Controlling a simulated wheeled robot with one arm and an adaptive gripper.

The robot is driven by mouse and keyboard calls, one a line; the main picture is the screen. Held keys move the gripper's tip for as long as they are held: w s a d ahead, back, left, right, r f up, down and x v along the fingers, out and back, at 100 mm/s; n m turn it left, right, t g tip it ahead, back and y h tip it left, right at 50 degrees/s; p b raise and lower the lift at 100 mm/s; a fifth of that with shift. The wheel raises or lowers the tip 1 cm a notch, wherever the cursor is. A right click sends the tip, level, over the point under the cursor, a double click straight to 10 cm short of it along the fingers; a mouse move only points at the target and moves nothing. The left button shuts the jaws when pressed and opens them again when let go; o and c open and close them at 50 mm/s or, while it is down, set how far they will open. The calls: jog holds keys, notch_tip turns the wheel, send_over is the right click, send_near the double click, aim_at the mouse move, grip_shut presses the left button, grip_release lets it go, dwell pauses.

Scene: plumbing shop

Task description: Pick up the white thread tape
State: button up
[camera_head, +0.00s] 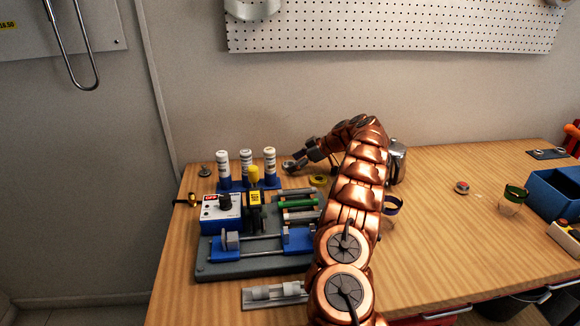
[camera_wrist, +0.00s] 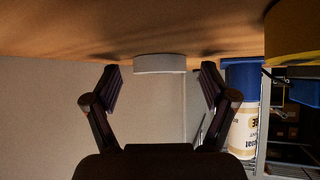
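A pale, low round roll, which looks like the white thread tape (camera_wrist: 160,63), sits on the wooden table in the wrist view, which is upside down. My gripper (camera_wrist: 160,85) is open, with one dark finger on either side of the roll's line and the roll ahead, centred in the gap. I cannot tell whether the roll reaches between the fingertips; no finger visibly touches it. In the head view my gripper (camera_head: 297,161) is low over the back of the table, and a small greyish round thing (camera_head: 287,165) shows at its fingertips.
White bottles in a blue rack (camera_head: 269,160) stand just left of my gripper. A yellow roll (camera_head: 320,180) lies close by, right of it. A machine with a grey base (camera_head: 250,262) fills the front left. The table's middle right is mostly clear; a blue bin (camera_head: 556,193) stands far right.

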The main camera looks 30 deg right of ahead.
jog(key=c, duration=0.8)
jog(key=shift+r, duration=0.1)
